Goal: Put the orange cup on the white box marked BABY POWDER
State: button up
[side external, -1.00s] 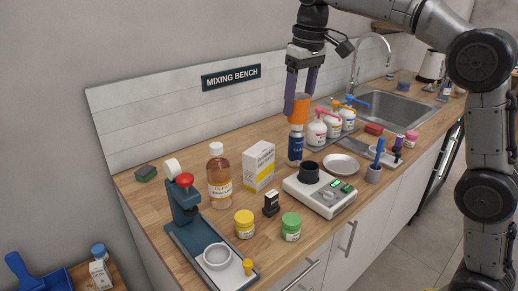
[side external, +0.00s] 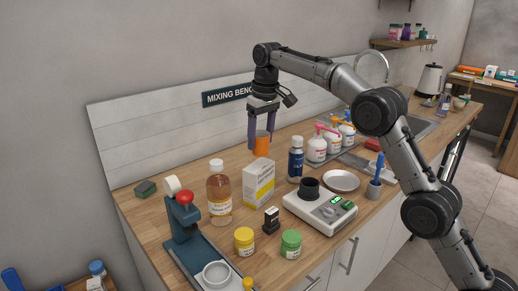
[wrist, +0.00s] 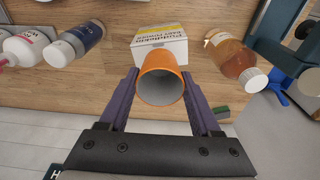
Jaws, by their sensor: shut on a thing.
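The orange cup (side external: 262,143) is held between the purple fingers of my gripper (side external: 262,147), in the air. In the side view it hangs just above and behind the white box with a yellow band (side external: 259,183), which stands upright on the wooden counter. The wrist view shows the cup (wrist: 161,85) between my fingertips (wrist: 162,80), its open mouth toward the camera. The box (wrist: 160,42) shows just beyond it, partly hidden by the cup. Its print is upside down there, and I can read only part of it.
A brown bottle (side external: 220,195) stands left of the box and a dark blue bottle (side external: 295,160) right of it. A scale with a black cup (side external: 321,207) is in front to the right. Yellow (side external: 244,241) and green (side external: 291,244) jars stand in front.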

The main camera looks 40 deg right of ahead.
aim_at(259, 149)
jog(key=shift+w+f, duration=0.35)
jog(key=shift+f, duration=1.55)
jog(key=shift+f, duration=0.15)
jog(key=o, duration=1.3)
